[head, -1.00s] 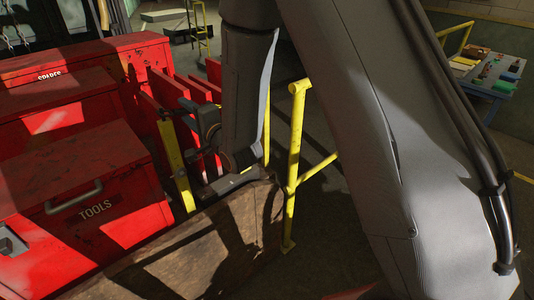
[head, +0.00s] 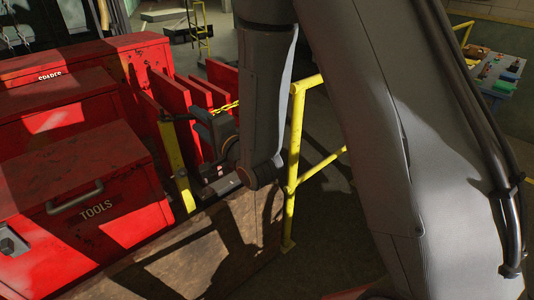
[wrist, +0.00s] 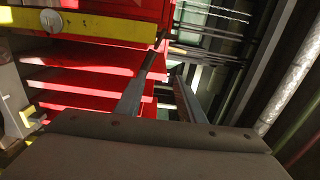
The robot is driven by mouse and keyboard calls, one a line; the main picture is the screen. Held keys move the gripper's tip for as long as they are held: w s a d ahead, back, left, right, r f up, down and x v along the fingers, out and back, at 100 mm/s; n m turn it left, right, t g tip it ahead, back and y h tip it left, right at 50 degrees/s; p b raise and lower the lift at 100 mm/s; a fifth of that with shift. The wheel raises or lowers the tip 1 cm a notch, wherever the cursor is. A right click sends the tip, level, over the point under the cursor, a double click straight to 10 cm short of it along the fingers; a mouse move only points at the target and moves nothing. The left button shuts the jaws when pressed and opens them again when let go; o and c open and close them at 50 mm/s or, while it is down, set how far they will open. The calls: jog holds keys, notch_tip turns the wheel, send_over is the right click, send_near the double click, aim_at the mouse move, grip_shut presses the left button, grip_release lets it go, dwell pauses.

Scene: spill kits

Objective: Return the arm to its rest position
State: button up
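My arm (head: 264,100) reaches down from the top of the head view, with its wrist bent low above the brown bench top. My gripper (wrist: 167,65) shows two grey fingers with a gap between them in the wrist view. Nothing is held between them. In the head view the gripper's dark body is beside the red upright panels and the yellow post, and its fingertips are hard to make out there.
Red chests stand at left, one marked TOOLS (head: 95,190). Red upright panels (head: 195,95) and a yellow post (head: 176,165) are close to the gripper. A yellow railing (head: 296,150) stands right of the wrist. A blue table (head: 490,85) with small items is at far right.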

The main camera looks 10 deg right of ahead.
dwell(0.3)
jog(key=s+d+f+n+g+h+b, duration=0.25)
jog(key=d+f+h, duration=0.2)
jog(key=d, duration=0.35)
jog(key=s+d+f+n+g+h+b, duration=0.1)
jog(key=d+f+n+g+h, duration=0.25)
jog(key=d+f, duration=0.3)
jog(key=s+d+f+n+g+b, duration=0.1)
jog(key=s+d+n+g, duration=0.2)
jog(key=s, duration=0.5)
jog(key=s+d+f+n+g+h+b, duration=0.1)
jog(key=s+d+f+n+g+b, duration=0.1)
jog(key=s+d+g, duration=0.3)
jog(key=s+d+n, duration=0.1)
jog(key=s, duration=0.3)
jog(key=shift+d, duration=0.15)
